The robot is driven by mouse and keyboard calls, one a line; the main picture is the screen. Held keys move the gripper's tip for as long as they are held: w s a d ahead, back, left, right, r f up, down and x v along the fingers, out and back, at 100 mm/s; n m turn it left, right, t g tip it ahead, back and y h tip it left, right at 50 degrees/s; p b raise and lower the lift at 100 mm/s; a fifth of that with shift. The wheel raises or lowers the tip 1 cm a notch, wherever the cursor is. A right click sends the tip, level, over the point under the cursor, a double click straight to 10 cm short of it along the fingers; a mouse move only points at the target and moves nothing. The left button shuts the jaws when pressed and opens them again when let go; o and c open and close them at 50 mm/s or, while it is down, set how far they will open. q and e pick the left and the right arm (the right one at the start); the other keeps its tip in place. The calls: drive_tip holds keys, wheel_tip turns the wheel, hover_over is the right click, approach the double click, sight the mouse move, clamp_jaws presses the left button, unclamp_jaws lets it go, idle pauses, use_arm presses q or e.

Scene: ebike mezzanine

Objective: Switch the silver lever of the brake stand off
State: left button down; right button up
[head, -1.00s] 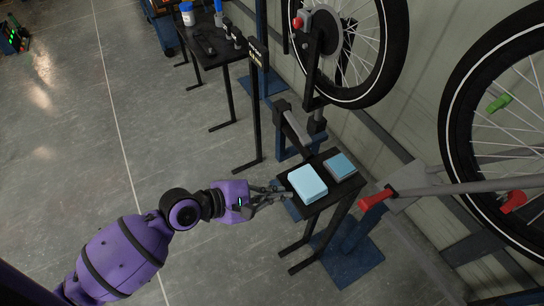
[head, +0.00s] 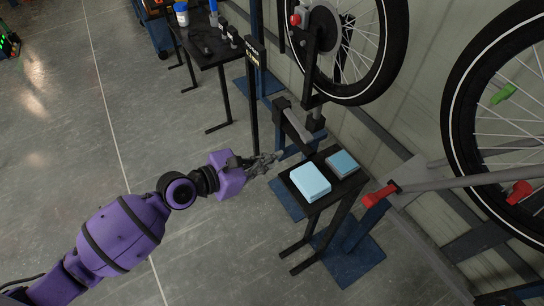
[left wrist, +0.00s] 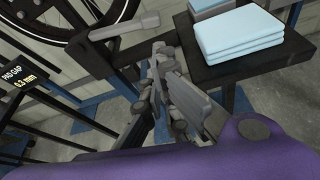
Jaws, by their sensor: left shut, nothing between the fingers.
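The silver lever (head: 297,125) is a grey bar on the brake stand (head: 283,106), slanting down to the right from a dark block, under the front bicycle wheel. It also shows in the left wrist view (left wrist: 124,26) at the upper left. My left gripper (head: 277,156) is shut and empty, below the lever and apart from it in the head view. My right gripper is not in view.
A small black table (head: 298,204) with light blue folded cloths (head: 310,182) and a blue-topped block (head: 342,163) stands right of the gripper. A black post with a pad gap sign (head: 254,52) stands left of the lever. A red-ended clamp arm (head: 381,195) is at right.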

sight(307, 139)
use_arm(q)
drive_tip(key=x, duration=0.8)
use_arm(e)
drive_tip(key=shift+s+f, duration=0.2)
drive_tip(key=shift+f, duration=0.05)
use_arm(q)
drive_tip(key=shift+r, duration=0.1)
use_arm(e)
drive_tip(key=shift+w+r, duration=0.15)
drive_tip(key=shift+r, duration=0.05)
